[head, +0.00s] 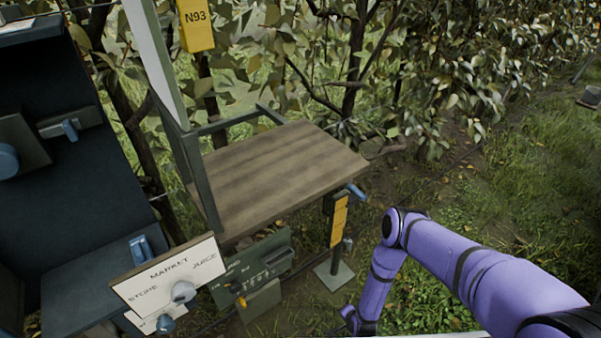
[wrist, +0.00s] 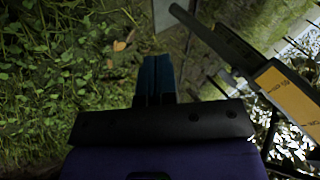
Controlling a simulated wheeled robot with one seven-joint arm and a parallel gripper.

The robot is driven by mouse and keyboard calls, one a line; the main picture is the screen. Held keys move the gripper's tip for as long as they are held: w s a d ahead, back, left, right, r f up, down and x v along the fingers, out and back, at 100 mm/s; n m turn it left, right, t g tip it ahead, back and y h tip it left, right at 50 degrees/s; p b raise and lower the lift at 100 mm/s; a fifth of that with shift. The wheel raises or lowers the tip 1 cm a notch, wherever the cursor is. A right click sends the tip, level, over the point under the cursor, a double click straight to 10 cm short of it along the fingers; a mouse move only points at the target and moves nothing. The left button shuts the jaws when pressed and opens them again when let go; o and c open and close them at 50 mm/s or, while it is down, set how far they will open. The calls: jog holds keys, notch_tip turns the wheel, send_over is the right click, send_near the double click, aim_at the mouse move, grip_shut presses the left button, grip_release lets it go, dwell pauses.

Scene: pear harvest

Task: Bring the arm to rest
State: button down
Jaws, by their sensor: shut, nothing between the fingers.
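My purple arm reaches in from the lower right of the head view and bends down at its elbow. Its far end drops to the bottom edge, and the fingers cannot be made out there. In the wrist view my gripper (wrist: 155,72) shows its two dark blue fingers pressed together, shut and empty. The fingers point over grass and leaf litter and touch nothing that I can see.
A wooden-topped table (head: 283,172) stands left of my arm. A post with yellow tags (head: 339,220) is between them; a similar yellow tag (wrist: 290,95) is at the wrist view's right. A MARKET sign (head: 170,277) with a knob is lower left. Open grass (head: 540,210) lies right.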

jog(key=w+r+n, duration=0.3)
jog(key=w+r, duration=1.9)
jog(key=r, duration=0.3)
jog(key=w+d+r+n, duration=0.2)
jog(key=r, duration=1.6)
jog(key=w+d+r+n, duration=0.1)
jog(key=w+d+r, duration=0.1)
jog(key=r, duration=1.6)
jog(key=s+d+r+n, duration=0.1)
jog(key=s+d+r, duration=0.1)
jog(key=s+r, duration=0.5)
jog(key=s+d+r+g+h, duration=0.1)
jog(key=s+r, duration=0.3)
jog(key=r, duration=0.7)
jog(key=s+d+r+n, duration=0.1)
jog(key=s+d+r, duration=0.1)
jog(key=s+r, duration=0.5)
jog(key=s+d+r, duration=0.1)
jog(key=s+r, duration=0.2)
jog(key=s, duration=0.6)
jog(key=s+d+r+n, duration=0.1)
jog(key=s+r, duration=0.2)
jog(key=s, duration=0.6)
jog(key=s+d+r, duration=0.1)
jog(key=s+r, duration=0.3)
jog(key=s, duration=0.5)
jog(key=shift+s+d+n+g+h, duration=0.15)
jog(key=shift+s+n+g+h, duration=0.1)
jog(key=shift+n+g+h, duration=0.15)
